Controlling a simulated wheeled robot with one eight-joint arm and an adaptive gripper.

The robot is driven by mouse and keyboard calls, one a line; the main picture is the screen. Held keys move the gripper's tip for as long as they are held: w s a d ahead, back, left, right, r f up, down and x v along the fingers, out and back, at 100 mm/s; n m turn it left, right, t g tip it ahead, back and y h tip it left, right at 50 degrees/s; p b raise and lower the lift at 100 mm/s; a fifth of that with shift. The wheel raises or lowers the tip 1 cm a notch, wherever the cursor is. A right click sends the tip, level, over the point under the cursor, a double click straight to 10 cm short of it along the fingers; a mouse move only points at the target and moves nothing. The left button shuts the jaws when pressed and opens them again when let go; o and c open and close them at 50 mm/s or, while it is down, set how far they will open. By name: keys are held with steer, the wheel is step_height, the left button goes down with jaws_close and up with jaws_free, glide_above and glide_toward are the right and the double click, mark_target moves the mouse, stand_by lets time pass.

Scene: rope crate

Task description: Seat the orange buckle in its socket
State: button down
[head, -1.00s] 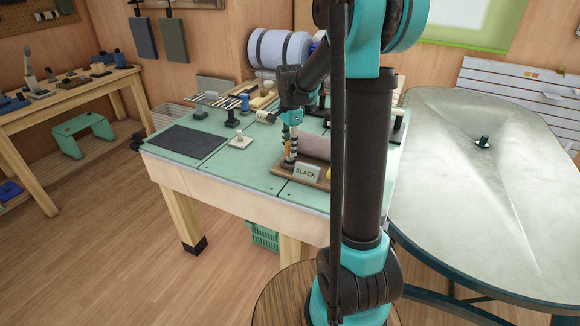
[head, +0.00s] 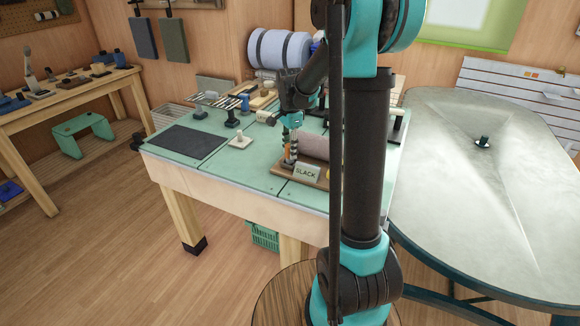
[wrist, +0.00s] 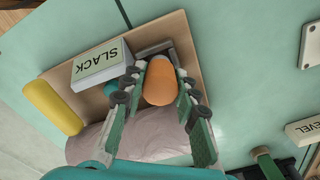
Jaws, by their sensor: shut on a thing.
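The orange buckle (wrist: 160,82) is between the fingers of my gripper (wrist: 163,88) in the wrist view, and the gripper is shut on it. In the head view my gripper (head: 290,153) is low over the brown board (head: 309,178), just behind the SLACK sign (head: 306,172). A dark bracket-like part (wrist: 154,51) on the board shows just beyond the buckle's end in the wrist view; it may be the socket. I cannot tell whether the buckle touches it. A teal piece (wrist: 121,98) is beside the left finger.
The SLACK block (wrist: 101,60) stands close beside the left finger. A yellow piece (wrist: 52,107) and a pinkish-grey roll (wrist: 95,143) lie nearby. A LEVEL sign (wrist: 303,130) is to the right. The green tabletop (wrist: 235,75) right of the board is mostly clear.

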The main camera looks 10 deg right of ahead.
steer(key=shift+f, duration=0.75)
stand_by(0.6)
steer(key=c, duration=1.1)
jaws_free()
steer(key=shift+o, duration=0.2)
step_height(320, 180, up, 12)
